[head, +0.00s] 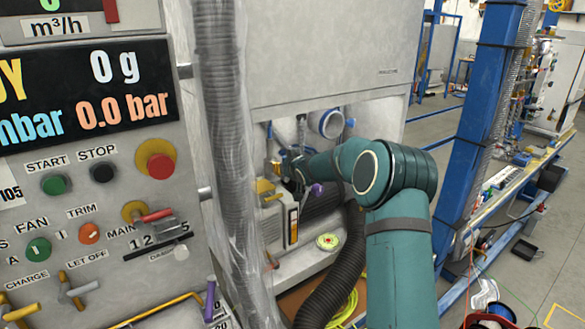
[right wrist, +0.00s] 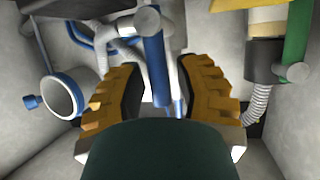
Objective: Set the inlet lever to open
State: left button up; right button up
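My right arm (head: 395,180) reaches into the recess of the grey cabinet in the head view, and its gripper is small and partly hidden there. In the right wrist view my right gripper (right wrist: 158,80) is open, with its ridged yellow fingers apart. A blue lever (right wrist: 153,50) with a round grey pivot hangs into the space between the fingers. I cannot tell whether the fingers touch it. No label marks it as the inlet lever. A green lever (right wrist: 298,38) stands to the right, outside the fingers. My left gripper is not in view.
A blue-rimmed round port (right wrist: 68,95) lies left of the fingers, and a ribbed hose (right wrist: 256,104) lies right. In the head view, a plastic-wrapped duct (head: 222,130) stands between the control panel (head: 100,225) and the recess. A blue post (head: 480,130) is at right.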

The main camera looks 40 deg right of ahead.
jog(key=v, duration=1)
jog(key=shift+s+r, duration=0.25)
jog(key=shift+s, duration=0.05)
jog(key=shift+a, duration=0.1)
